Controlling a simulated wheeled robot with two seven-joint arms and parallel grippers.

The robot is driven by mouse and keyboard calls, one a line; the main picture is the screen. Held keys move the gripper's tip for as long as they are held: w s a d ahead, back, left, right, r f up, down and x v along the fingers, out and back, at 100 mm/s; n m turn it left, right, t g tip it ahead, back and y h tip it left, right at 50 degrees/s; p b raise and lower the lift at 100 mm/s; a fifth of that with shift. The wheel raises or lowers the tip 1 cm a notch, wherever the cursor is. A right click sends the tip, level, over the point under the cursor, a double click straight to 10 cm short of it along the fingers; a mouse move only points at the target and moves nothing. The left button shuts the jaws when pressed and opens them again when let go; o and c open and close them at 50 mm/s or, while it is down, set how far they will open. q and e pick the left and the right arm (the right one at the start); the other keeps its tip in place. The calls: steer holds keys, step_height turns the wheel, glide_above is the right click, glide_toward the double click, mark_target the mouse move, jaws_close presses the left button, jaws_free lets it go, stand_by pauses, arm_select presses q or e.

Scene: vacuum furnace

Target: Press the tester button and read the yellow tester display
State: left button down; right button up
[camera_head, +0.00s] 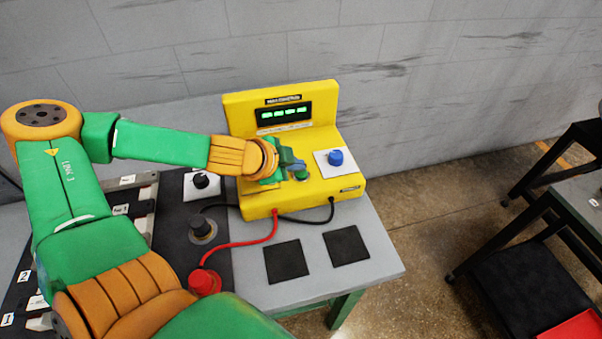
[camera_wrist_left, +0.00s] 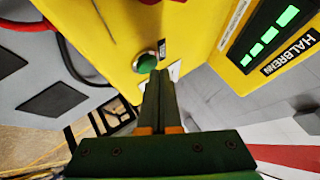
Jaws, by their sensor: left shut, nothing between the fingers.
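The yellow tester (camera_head: 262,197) stands on the grey table, with a black display (camera_head: 284,114) on its upright back. The display shows lit green characters, too small to read; it also shows at an angle in the left wrist view (camera_wrist_left: 268,36). My left gripper (camera_head: 298,171) is shut and empty over the tester's front top. In the left wrist view, its fingertips (camera_wrist_left: 158,74) are right by the round green button (camera_wrist_left: 147,62). I cannot tell whether they touch it. A blue knob (camera_head: 336,157) on a white plate is right of the gripper. My right gripper is out of view.
A red probe (camera_head: 205,281) and a black probe (camera_head: 202,229) stand on the dark mat, with leads running to the tester. Two black square pads (camera_head: 286,261) (camera_head: 346,246) lie on the table's front. A black knob (camera_head: 201,181) is left of the tester. A wall rises behind.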

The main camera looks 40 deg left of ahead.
mark_target(296, 175)
arm_select(q)
steer(key=shift+f+b, duration=0.4)
steer(key=shift+b, duration=0.05)
stand_by(0.6)
steer(key=shift+r, duration=0.1)
steer(key=shift+r+p, duration=0.7)
steer(key=shift+p, duration=0.05)
step_height(296, 175, up, 5)
steer(key=p, duration=0.4)
steer(key=shift+r+p, duration=0.15)
steer(key=shift+p, duration=0.25)
